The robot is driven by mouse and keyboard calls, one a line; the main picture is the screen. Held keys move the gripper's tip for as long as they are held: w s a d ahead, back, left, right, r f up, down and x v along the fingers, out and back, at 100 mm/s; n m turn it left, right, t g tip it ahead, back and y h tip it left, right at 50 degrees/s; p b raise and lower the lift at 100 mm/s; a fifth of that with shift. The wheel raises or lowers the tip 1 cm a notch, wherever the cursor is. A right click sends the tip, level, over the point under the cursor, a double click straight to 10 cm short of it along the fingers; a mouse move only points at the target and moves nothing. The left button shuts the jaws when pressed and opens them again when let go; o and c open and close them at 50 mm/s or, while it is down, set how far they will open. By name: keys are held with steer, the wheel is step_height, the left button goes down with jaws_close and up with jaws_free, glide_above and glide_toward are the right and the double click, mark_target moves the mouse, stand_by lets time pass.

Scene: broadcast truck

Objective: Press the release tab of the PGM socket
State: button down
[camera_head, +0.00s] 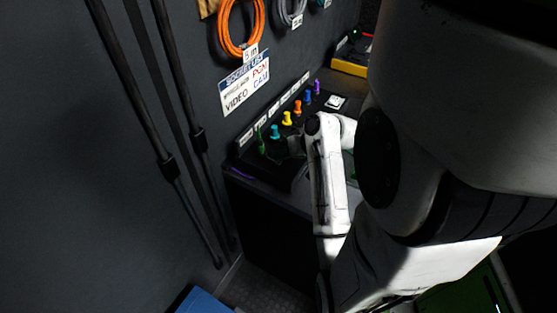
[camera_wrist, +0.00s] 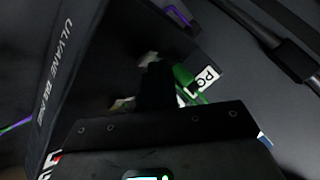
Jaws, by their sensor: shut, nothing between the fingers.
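In the head view the green plug (camera_head: 262,143) stands at the near left end of a row of coloured plugs on a dark sloped panel. My gripper (camera_wrist: 155,75) looks shut and empty, its dark fingers close to the green plug; I cannot tell whether they touch. Two small pale pieces beside the fingers are unclear. The release tab cannot be made out. In the head view my arm largely hides the gripper.
Teal (camera_head: 275,131), yellow (camera_head: 287,118), orange (camera_head: 297,107), blue (camera_head: 307,98) and purple (camera_head: 317,87) plugs continue the row. A socket list sign (camera_head: 245,83) and coiled orange cable (camera_head: 240,30) are on the wall. Dark poles stand left; a yellow device (camera_head: 350,66) sits beyond.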

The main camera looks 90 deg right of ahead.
stand_by(0.3)
steer(key=shift+r+p, duration=0.8)
steer(key=shift+p, duration=0.3)
step_height(320, 180, up, 5)
steer(key=p, duration=0.5)
